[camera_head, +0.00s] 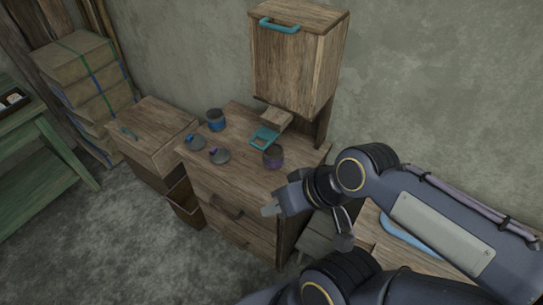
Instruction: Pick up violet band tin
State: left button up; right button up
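The violet band tin (273,157) stands upright on the wooden cabinet top, near its right front edge. It is dark with a violet band, and its top looks uncovered. My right gripper (269,210) is in front of and below the tin, apart from it, beside the cabinet front. Its fingers are too small and foreshortened to tell whether they are open, and I see nothing held in them. My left gripper is not in view.
A blue-banded tin (216,121) stands at the back left. A blue-knobbed lid (197,143) and a violet-knobbed lid (220,156) lie in front of it. A teal object (264,138) lies behind the violet tin. A wall cupboard (292,60) hangs above.

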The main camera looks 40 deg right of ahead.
aim_at(273, 155)
jog(key=z, duration=0.5)
jog(key=i+j+z, duration=0.1)
jog(key=z, duration=0.85)
jog(key=i+j+z, duration=0.1)
jog(key=z, duration=0.35)
jog(key=j+z, duration=0.35)
jog(key=j, duration=0.15)
jog(key=j+z, duration=0.35)
jog(key=j, duration=0.15)
jog(key=j+z, duration=0.3)
jog(key=j, duration=0.2)
jog(key=k+j, duration=0.1)
jog(key=j, duration=0.45)
jog(key=j+z, duration=0.1)
jog(key=j, duration=0.4)
jog(key=k, duration=0.05)
